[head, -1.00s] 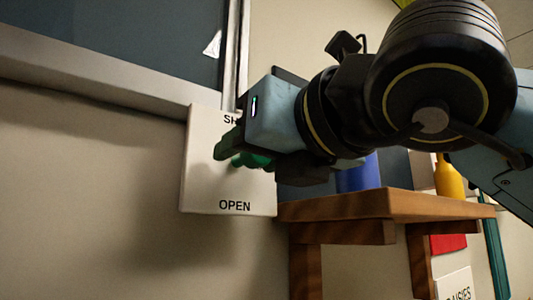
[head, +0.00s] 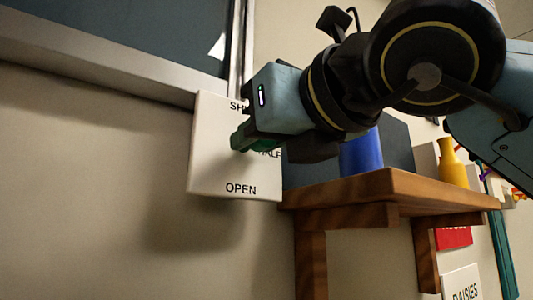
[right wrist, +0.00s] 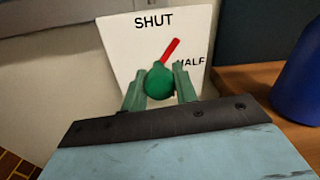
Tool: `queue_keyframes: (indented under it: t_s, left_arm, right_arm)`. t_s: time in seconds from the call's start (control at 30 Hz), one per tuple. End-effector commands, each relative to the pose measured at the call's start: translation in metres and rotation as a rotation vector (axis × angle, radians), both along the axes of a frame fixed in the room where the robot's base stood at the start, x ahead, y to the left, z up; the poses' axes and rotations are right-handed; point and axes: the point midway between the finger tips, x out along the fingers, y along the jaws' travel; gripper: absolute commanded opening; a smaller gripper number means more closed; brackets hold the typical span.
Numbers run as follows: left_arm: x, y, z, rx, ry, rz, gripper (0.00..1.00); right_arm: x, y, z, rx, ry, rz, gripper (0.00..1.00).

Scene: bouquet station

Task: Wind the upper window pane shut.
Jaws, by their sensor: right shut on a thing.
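A white plate (head: 212,178) on the wall reads SHUT at its top, HALF at its right and OPEN at its bottom. My right gripper (head: 240,138) reaches in from the right in the head view. In the right wrist view its fingers (right wrist: 159,74) are shut on a round green knob (right wrist: 158,86) on this plate. A red pointer (right wrist: 172,50) sticks out from the knob, up and right, between SHUT and HALF. In the head view the knob is mostly hidden. The dark window pane (head: 130,32) shows partly at the top left. My left gripper is not in view.
A wooden shelf (head: 390,185) stands right of the plate, below my right arm. It holds a blue vessel (head: 362,153) and a yellow bottle (head: 452,165). The grey window frame (head: 100,72) runs above. The wall below the plate is clear.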

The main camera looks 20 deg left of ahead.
Motion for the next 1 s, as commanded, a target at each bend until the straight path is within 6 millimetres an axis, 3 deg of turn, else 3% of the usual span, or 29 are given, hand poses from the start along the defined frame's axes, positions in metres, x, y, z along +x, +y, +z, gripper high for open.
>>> queue_keyframes:
  t_s: [0.1, 0.4, 1.0]
  left_arm:
    - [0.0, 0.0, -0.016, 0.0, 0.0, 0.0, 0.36]
    - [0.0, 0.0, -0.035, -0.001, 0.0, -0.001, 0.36]
    - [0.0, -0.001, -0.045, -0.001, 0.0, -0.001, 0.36]
  right_arm:
    - [0.0, 0.0, -0.003, -0.058, -0.08, -0.002, 0.06]
    - [0.0, 0.0, -0.002, -0.223, -0.289, -0.001, 0.06]
    - [0.0, 0.0, 0.001, -0.403, -0.521, -0.001, 0.06]
